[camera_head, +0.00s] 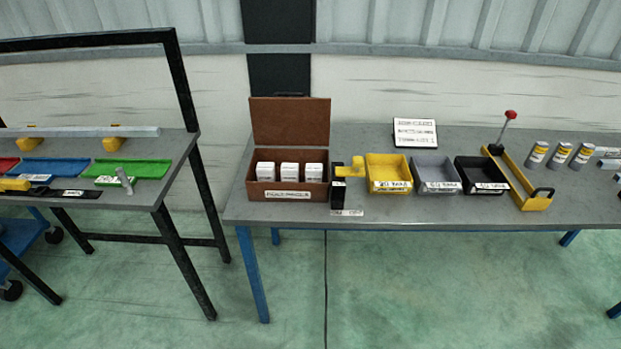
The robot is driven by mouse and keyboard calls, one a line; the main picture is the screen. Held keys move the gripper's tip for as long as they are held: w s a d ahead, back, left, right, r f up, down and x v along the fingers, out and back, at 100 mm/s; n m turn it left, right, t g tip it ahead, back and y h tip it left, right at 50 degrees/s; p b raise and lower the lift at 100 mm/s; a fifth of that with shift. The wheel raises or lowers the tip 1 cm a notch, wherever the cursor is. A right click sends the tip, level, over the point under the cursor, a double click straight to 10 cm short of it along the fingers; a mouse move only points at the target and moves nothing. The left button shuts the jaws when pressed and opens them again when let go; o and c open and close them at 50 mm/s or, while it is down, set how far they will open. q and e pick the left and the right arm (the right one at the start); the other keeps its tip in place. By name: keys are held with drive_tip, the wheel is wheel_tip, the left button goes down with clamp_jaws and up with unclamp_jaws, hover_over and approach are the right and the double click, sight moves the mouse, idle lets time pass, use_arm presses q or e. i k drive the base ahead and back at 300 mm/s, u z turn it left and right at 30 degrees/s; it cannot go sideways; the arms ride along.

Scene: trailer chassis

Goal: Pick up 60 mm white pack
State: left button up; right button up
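Three white packs stand side by side in an open brown box on the grey table: a left pack (265,171), a middle pack (289,171) and a right pack (314,172). They look alike, and their labels are too small to read, so I cannot tell which is 60 mm. The brown box (290,193) has its lid (291,121) raised at the back and a white label on its front. The lower parts of the packs are hidden by the box's front wall. Neither of my grippers is in view.
Right of the box stand a black and yellow device (339,190), a yellow bin (389,173), a grey bin (436,175) and a black bin (481,176). A yellow tool with a red knob (511,114) is farther right. A second table with a black frame (185,85) stands left, across a floor gap.

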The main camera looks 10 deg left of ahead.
sight(289, 172)
drive_tip(key=z, duration=0.7)
drive_tip(key=i, duration=0.55)
